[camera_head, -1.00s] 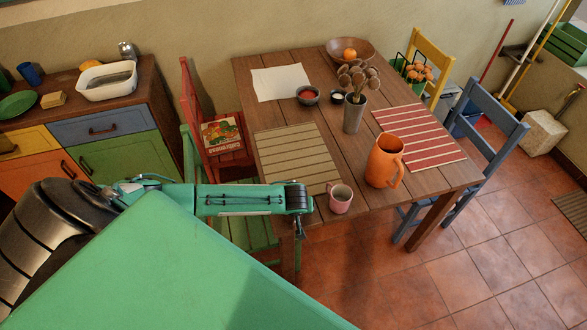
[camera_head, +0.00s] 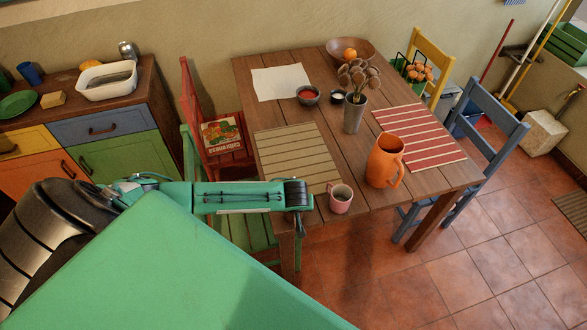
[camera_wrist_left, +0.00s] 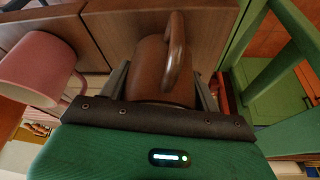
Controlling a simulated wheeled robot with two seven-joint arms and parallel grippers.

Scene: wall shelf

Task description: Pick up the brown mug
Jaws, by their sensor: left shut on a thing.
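The brown mug (camera_wrist_left: 150,72) sits between the fingers of my left gripper (camera_wrist_left: 160,88) in the left wrist view, with its handle facing the camera. The gripper is shut on it, one finger on each side. In the head view my left arm's end is over the near left edge of the wooden table (camera_head: 345,175). The brown mug and fingertips are hidden there behind my arm. Whether the mug still touches the tabletop cannot be told. My right gripper is not in view.
A pink mug (camera_head: 340,199) stands close to my left gripper and also shows in the left wrist view (camera_wrist_left: 38,68). An orange pitcher (camera_head: 383,163) stands further right. A green chair (camera_wrist_left: 275,85) is close by, below the table edge.

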